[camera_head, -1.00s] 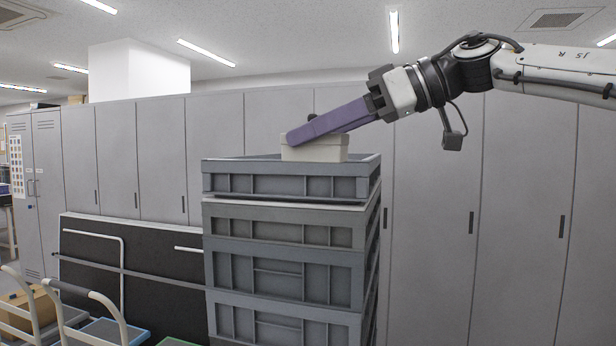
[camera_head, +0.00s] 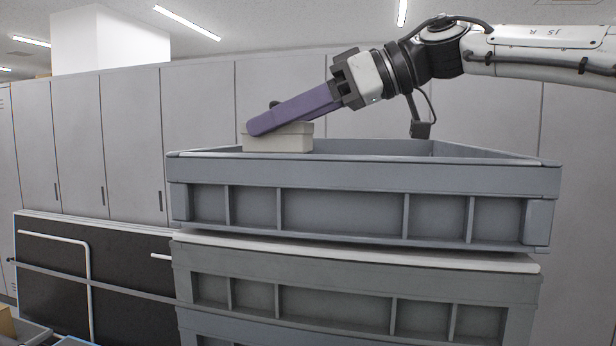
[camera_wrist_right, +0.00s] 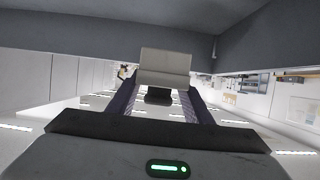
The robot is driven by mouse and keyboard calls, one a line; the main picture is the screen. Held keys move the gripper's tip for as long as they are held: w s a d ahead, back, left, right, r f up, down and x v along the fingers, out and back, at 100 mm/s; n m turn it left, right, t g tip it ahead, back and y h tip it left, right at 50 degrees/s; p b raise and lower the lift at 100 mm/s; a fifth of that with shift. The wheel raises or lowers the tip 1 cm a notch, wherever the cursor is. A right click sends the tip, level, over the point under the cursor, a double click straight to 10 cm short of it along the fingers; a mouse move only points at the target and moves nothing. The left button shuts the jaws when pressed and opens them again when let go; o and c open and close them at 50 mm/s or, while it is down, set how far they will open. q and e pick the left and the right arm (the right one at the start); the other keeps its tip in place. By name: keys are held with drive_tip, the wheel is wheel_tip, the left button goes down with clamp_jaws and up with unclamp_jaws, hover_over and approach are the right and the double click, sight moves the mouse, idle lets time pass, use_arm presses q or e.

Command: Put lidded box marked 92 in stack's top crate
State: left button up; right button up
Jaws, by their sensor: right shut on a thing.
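A small pale cream lidded box (camera_head: 278,139) shows above the near rim of the stack's top crate (camera_head: 365,178), in the crate's left part. No number is readable on it. My right gripper (camera_head: 262,125), with long purple fingers, reaches down-left from the right and is shut on the box. In the right wrist view the box (camera_wrist_right: 165,66) sits between the fingertips. I cannot tell whether its underside touches the crate. The crate's floor is hidden behind its front wall. My left gripper is not in view.
More grey crates (camera_head: 350,285) are stacked under the top one. Grey lockers (camera_head: 130,130) line the wall behind. A dark panel with a white rail (camera_head: 55,270) stands at the lower left. The right part of the top crate's opening looks clear.

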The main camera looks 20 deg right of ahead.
drive_tip(key=f, duration=0.2)
drive_tip(key=shift+s+d+f, duration=0.1)
drive_tip(key=shift+s+f, duration=0.2)
drive_tip(key=shift+f, duration=0.05)
drive_tip(key=shift+w+f, duration=0.15)
drive_tip(key=shift+f, duration=2.05)
drive_tip(key=o, duration=1.1)
drive_tip(key=shift+f, duration=0.15)
drive_tip(key=shift+d+r, duration=0.2)
drive_tip(key=shift+r, duration=0.05)
drive_tip(key=v, duration=0.7)
drive_tip(key=shift+f+b, duration=0.1)
drive_tip(key=shift+b, duration=0.2)
